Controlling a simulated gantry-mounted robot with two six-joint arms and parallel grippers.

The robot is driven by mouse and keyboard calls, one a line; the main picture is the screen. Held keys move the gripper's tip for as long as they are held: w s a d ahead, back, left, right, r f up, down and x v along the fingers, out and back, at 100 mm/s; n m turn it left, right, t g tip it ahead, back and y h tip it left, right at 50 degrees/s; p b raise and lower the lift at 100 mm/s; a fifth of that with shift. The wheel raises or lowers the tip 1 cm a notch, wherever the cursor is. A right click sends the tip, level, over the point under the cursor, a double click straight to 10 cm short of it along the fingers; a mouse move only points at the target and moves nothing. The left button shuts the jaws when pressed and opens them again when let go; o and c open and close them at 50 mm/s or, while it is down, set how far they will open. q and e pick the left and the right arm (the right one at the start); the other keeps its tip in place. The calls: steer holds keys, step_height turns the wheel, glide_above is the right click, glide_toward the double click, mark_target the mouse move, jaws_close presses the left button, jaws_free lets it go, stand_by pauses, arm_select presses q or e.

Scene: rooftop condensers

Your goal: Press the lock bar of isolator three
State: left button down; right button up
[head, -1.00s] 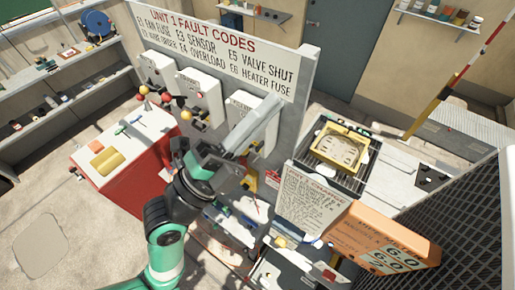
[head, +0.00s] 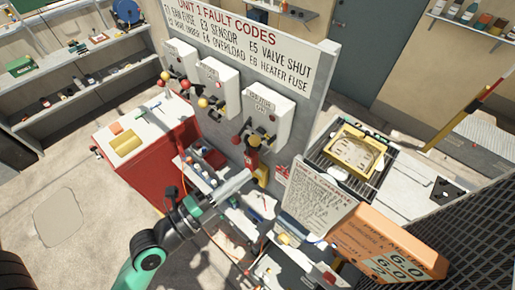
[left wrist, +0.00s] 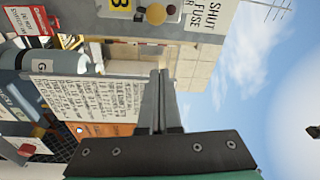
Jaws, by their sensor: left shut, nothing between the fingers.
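Three white isolator boxes hang in a row on the grey panel under the fault code sign. The rightmost box (head: 270,112), apparently isolator three, has dark fittings and coloured knobs at its lower front. Its lock bar cannot be clearly told from these fittings. In the left wrist view a white box (left wrist: 190,12) with a yellow label, a yellow ball and a dark red knob shows at the top edge. My left gripper (head: 249,173) is shut and empty, below and apart from the rightmost box. Its closed fingers also show in the left wrist view (left wrist: 160,75). My right gripper is out of view.
A red cabinet (head: 135,185) stands left of the panel. An orange-and-white sign (head: 385,245) and a white text board (head: 312,195) stand to the right. Red and yellow fittings (head: 253,158) sit low on the panel near my gripper. Open floor lies at the left.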

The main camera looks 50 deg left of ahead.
arm_select(q)
steer(key=w+a, duration=0.4)
steer(key=w, duration=0.4)
steer(key=shift+b, duration=0.4)
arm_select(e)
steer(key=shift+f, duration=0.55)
arm_select(q)
steer(key=shift+w+f, duration=0.1)
